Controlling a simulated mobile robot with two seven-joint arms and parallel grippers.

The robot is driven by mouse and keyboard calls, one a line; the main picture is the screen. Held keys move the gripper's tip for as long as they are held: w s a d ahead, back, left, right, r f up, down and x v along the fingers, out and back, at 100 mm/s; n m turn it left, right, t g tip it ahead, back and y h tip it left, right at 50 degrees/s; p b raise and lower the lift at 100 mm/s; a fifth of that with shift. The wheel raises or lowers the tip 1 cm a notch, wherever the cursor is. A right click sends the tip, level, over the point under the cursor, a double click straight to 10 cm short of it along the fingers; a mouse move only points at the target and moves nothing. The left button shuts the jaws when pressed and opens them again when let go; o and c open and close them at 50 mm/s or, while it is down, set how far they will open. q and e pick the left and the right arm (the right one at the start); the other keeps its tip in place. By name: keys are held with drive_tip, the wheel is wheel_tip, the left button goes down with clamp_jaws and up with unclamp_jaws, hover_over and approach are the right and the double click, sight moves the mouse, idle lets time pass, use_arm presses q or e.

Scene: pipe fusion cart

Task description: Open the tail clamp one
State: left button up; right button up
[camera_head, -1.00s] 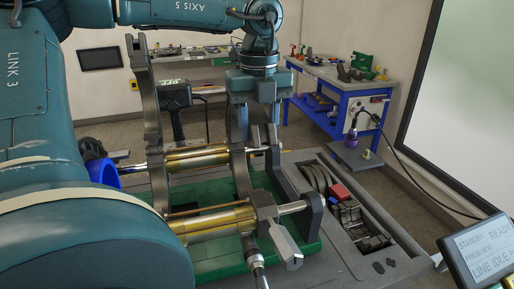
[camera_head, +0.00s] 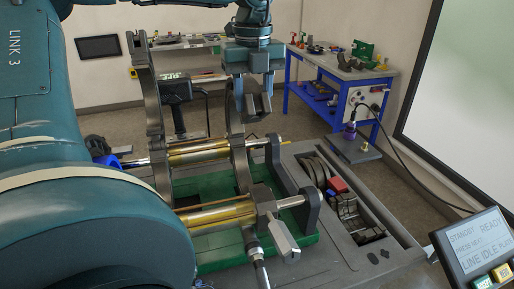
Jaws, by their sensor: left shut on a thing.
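My left gripper (camera_head: 255,102) reaches down from the top centre, fingers pointing down. It is shut on the grey end of a dark curved clamp half (camera_head: 238,145), which stands raised above the cart. I take this to be tail clamp one, but no label shows. A second tall dark clamp half (camera_head: 150,100) stands upright to its left, apart from the gripper. Brass-coloured cylinders (camera_head: 198,153) run between the clamp frames, with another (camera_head: 217,215) nearer. My right gripper is not in view.
A recessed tray (camera_head: 348,204) holds dark parts and a red block. A display panel (camera_head: 478,247) stands at bottom right. A blue workbench (camera_head: 339,88) is behind. My left arm hides the cart's left side.

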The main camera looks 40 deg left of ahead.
sight(247, 89)
use_arm(q)
drive_tip(key=shift+w+a+r, duration=0.1)
drive_tip(key=shift+a+r, duration=0.05)
drive_tip(key=shift+w+a+r, duration=0.45)
drive_tip(key=shift+a+r, duration=0.35)
drive_tip(key=shift+a, duration=0.1)
drive_tip(key=shift+w+a+r, duration=0.4)
drive_tip(key=shift+a+r, duration=0.35)
drive_tip(key=shift+a, duration=0.1)
drive_tip(key=shift+w+a+r, duration=0.4)
drive_tip(key=shift+a+r, duration=0.1)
drive_tip(key=shift+a, duration=0.25)
drive_tip(key=shift+w+a+r, duration=0.3)
drive_tip(key=shift+a+r, duration=0.05)
drive_tip(key=shift+a, duration=0.25)
drive_tip(key=shift+w+a+r, duration=0.3)
drive_tip(key=shift+a+r, duration=0.05)
drive_tip(key=shift+a, duration=0.25)
drive_tip(key=shift+w+a+r, duration=0.3)
drive_tip(key=shift+w+a, duration=0.05)
drive_tip(key=shift+a, duration=0.35)
drive_tip(key=shift+w+a+r, duration=0.25)
drive_tip(key=shift+w+a, duration=0.15)
drive_tip(key=shift+a, duration=0.3)
drive_tip(key=shift+w+a+r, duration=0.3)
drive_tip(key=shift+w+a, duration=0.05)
drive_tip(key=shift+a, duration=0.45)
